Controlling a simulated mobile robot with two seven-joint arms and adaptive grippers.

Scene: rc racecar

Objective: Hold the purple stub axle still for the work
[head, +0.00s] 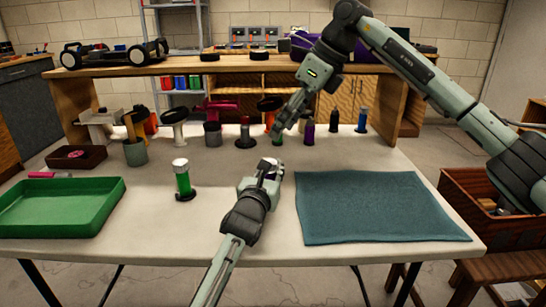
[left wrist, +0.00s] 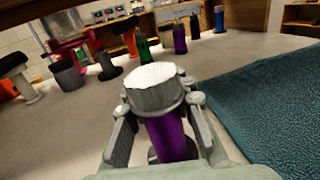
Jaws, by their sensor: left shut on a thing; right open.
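The purple stub axle (left wrist: 166,138) has a purple body and a wide pale cap on top. In the left wrist view it stands between the fingers of my left gripper (left wrist: 160,120), which is shut on it. In the head view my left gripper (head: 268,178) is over the middle of the table and mostly covers the axle. My right gripper (head: 278,132) is open, behind the left one, close to a green part (head: 277,137) in the back row. I cannot tell whether it touches that part.
A green tray (head: 62,207) is at the left, with a green, pale-capped part (head: 183,180) beside it. A blue mat (head: 380,206) covers the right. Several coloured parts, including another purple one (head: 308,133), stand along the back. A wooden shelf (head: 235,66) runs behind.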

